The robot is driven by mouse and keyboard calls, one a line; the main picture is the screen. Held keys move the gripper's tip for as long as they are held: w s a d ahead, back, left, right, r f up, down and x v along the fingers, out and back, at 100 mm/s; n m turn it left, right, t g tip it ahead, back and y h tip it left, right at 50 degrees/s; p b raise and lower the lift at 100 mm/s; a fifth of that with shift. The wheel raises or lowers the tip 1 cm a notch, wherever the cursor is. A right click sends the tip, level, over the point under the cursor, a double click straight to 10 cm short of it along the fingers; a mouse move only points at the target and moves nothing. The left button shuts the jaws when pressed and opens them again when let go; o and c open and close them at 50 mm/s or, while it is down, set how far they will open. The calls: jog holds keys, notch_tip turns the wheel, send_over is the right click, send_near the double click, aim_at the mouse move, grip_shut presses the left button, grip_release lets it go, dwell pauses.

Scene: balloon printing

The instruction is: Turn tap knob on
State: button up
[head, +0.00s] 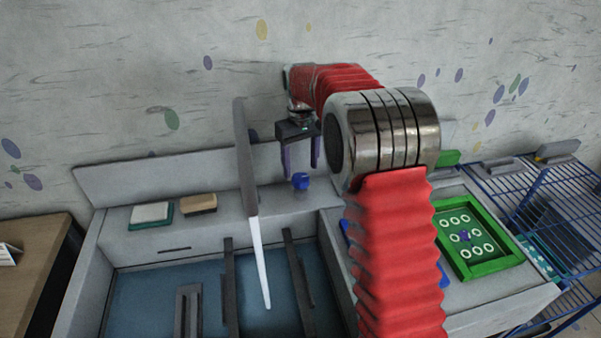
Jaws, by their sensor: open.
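A small blue knob (300,181), which looks like the tap knob, sits on the back ledge of the grey sink unit. A tall grey arm with a white lower end (249,190), perhaps the tap's pipe, hangs over the basin just left of the knob. My gripper (301,165) is open and empty, its two dark fingers pointing down. The fingers appear above or behind the knob, one on each side of it in the picture. I cannot tell the gap between them and the knob, or whether they touch it.
A white pad on a green tray (151,215) and a tan block (198,204) lie on the ledge at left. Dark rails (230,290) cross the blue basin. A green frame with white rings (476,237) lies right, beside a blue wire rack (555,180). A wall stands behind.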

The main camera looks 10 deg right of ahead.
aim_at(301, 177)
notch_tip(301, 177, up, 10)
jog(key=shift+f, duration=0.2)
jog(key=shift+w, duration=0.1)
dwell(0.3)
jog(key=s+f+m, duration=0.1)
jog(key=s+f, duration=0.3)
jog(key=f, duration=0.1)
jog(key=s+r+m+t, duration=0.1)
jog(key=s+r+t, duration=0.1)
jog(key=s, duration=1.4)
jog(key=s+r+m+t, duration=0.1)
jog(key=s+r+t, duration=0.2)
jog(key=s, duration=1.3)
jog(key=shift+s+a+r+t, duration=0.15)
jog(key=shift+s+a+t, duration=0.05)
jog(key=shift+s+t, duration=0.15)
